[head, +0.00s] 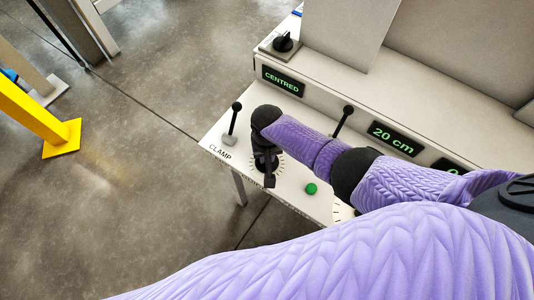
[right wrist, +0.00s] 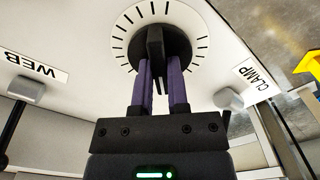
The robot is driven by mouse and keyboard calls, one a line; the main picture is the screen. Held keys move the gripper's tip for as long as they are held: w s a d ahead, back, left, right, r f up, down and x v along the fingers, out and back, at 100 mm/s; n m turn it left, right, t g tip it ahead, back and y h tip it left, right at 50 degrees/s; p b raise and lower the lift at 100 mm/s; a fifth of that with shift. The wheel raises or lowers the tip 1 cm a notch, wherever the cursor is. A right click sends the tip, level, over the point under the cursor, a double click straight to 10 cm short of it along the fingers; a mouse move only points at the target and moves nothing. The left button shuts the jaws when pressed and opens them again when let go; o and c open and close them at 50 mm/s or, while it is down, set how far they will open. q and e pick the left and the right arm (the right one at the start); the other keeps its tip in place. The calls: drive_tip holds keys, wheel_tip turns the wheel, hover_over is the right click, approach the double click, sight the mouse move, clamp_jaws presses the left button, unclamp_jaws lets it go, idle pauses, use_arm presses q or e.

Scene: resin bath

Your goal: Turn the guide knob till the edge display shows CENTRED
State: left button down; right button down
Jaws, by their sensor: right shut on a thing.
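The edge display (head: 283,81) reads CENTRED in green letters on the front of the machine. The guide knob (right wrist: 155,45) is black, with a bar grip on a white dial (right wrist: 122,40) ringed with black tick marks. My right gripper (right wrist: 160,72) is shut on the knob's bar, with one purple finger on each side. In the head view my right gripper (head: 266,165) is over the dial and hides most of the knob. My left gripper is not in view.
A CLAMP lever (head: 233,122) stands left of the knob, and another black-tipped lever (head: 343,120) stands behind my arm. A green button (head: 311,188) is to the right. A 20 cm display (head: 394,138) and a black selector (head: 284,42) are on the machine.

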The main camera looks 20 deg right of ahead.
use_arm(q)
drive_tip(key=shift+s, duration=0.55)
use_arm(e)
drive_tip(key=shift+f, duration=0.1)
drive_tip(key=c, duration=0.6)
unclamp_jaws()
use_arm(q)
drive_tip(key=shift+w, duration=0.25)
use_arm(e)
drive_tip(key=shift+r, duration=0.35)
use_arm(q)
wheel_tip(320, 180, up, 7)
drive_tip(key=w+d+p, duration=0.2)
drive_tip(key=p, duration=0.4)
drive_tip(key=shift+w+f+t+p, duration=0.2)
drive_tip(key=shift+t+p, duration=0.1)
drive_tip(key=shift+p, duration=0.05)
use_arm(e)
wheel_tip(320, 180, up, 9)
drive_tip(key=shift+r, duration=0.15)
